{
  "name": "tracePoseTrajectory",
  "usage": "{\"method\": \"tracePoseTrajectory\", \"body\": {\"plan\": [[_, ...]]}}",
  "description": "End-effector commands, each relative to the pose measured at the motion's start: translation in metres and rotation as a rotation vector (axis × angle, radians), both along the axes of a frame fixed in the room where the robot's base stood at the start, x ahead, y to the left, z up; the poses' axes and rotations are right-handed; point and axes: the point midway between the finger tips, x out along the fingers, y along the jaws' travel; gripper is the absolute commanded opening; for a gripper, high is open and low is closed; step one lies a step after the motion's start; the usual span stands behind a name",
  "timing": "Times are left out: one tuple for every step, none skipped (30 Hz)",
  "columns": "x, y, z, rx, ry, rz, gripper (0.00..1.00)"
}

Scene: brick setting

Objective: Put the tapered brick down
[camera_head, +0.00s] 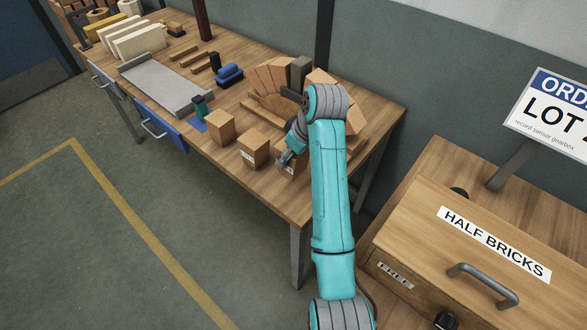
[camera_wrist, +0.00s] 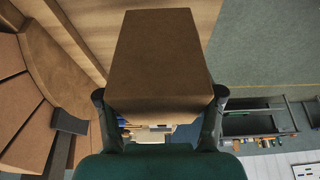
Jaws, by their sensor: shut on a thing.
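My gripper (camera_head: 291,151) is above the right part of the workbench. In the wrist view my gripper (camera_wrist: 160,100) is shut on the tapered brick (camera_wrist: 160,58), a brown block between its two dark fingers.
Brown blocks (camera_head: 220,126) and (camera_head: 253,148) stand along the bench's front edge, close left of my gripper. A grey tray (camera_head: 165,84), a blue object (camera_head: 229,75) and a green-topped item (camera_head: 200,107) lie farther left. The HALF BRICKS box (camera_head: 455,250) is at right.

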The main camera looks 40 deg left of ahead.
Motion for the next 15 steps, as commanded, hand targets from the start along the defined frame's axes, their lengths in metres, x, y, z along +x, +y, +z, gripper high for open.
{"method": "tracePoseTrajectory", "body": {"plan": [[0.000,0.000,-0.006,0.000,0.000,-0.001,0.18],[0.000,0.000,-0.009,0.001,-0.001,-0.001,0.18],[0.000,0.000,-0.012,0.001,-0.001,-0.001,0.18],[0.000,0.000,-0.014,0.001,-0.001,-0.001,0.18],[0.000,0.000,-0.016,0.000,-0.001,-0.001,0.18],[0.000,0.000,-0.019,0.000,0.000,-0.001,0.18],[0.000,0.000,-0.023,0.000,0.000,-0.001,0.18],[0.000,0.000,-0.027,0.000,-0.001,-0.001,0.18],[0.000,0.000,-0.033,0.000,0.000,-0.001,0.18],[0.000,0.000,-0.038,-0.001,0.000,-0.001,0.18],[0.000,0.000,-0.043,-0.001,0.000,-0.001,0.18],[0.000,0.000,-0.049,-0.001,0.000,-0.001,0.18],[0.000,0.000,-0.053,-0.001,0.000,-0.001,0.18],[0.000,0.000,-0.056,0.000,-0.001,-0.001,0.18],[0.000,0.000,-0.059,0.001,-0.002,-0.001,0.18]]}}
